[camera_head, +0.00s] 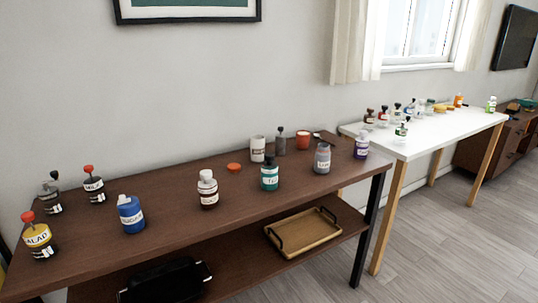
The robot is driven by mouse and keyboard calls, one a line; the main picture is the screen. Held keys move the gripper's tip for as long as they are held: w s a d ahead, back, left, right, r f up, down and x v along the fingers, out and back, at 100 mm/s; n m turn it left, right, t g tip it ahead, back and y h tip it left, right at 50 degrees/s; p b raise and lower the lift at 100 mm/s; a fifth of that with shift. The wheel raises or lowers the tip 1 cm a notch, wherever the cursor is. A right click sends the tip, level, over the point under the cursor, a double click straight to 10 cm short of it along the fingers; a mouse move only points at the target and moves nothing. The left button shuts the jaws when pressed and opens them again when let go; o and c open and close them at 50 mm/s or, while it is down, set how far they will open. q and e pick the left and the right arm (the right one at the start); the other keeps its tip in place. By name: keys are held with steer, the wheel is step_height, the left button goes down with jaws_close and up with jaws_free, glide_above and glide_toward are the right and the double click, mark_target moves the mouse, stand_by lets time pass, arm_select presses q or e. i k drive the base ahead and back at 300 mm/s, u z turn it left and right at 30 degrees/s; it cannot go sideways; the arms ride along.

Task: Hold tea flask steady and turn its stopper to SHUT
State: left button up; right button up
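A teal flask (269,183) with a dark top (270,160) stands upright on the brown wooden table. Its white label is small and seems to begin with "TE", so it looks like the tea flask. I cannot tell at this size which way its stopper is turned. Neither of my grippers is in view, and nothing touches the flask.
Near it on the brown table (185,240) stand a white-capped dark bottle (208,190), a grey jar (322,160), a white canister (257,149) and an orange lid-like disc (234,167). A blue jar (131,215) stands further left. The table's front middle is clear.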

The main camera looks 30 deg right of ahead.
mark_target(269, 157)
steer(key=z, duration=2.65)
steer(key=i, duration=2.25)
steer(key=u, duration=1.8)
